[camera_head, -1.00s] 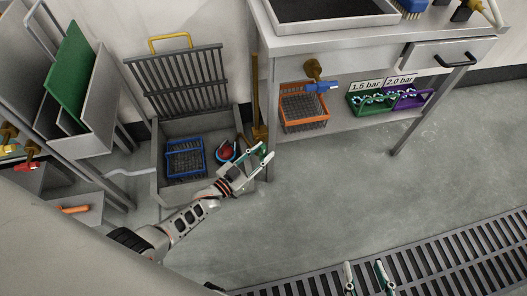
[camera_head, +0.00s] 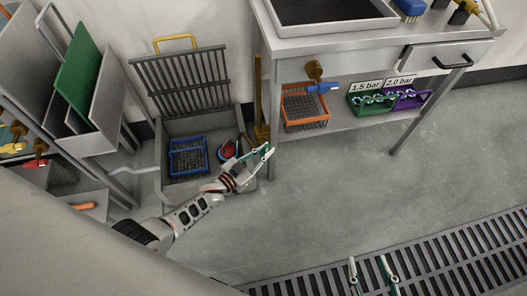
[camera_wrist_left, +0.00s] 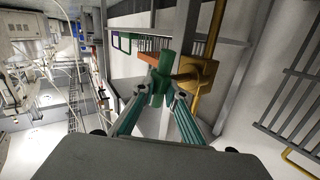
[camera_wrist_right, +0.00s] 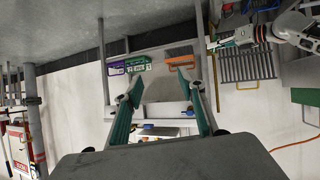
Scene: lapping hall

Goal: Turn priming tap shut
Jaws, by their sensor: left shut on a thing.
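A tap with a brass body (camera_wrist_left: 196,76) and a green handle (camera_wrist_left: 160,78) stands in front of my left gripper in the left wrist view. In the head view my left gripper (camera_head: 266,152) is low beside the tall brass pipe (camera_head: 258,95), at the bench's left leg. The left wrist view shows my left gripper (camera_wrist_left: 157,94) shut on the green handle, its fingers on either side of it. The handle is mostly hidden in the head view. My right gripper (camera_head: 373,264) is open and empty above the floor grating; it also shows in the right wrist view (camera_wrist_right: 160,82).
A floor sump (camera_head: 208,127) holds a blue basket (camera_head: 187,157), with a raised grate (camera_head: 187,84) behind. A blue-handled tap (camera_head: 318,86) hangs under the bench (camera_head: 345,42). An orange basket (camera_head: 305,108) sits on the lower shelf. The floor in front is clear.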

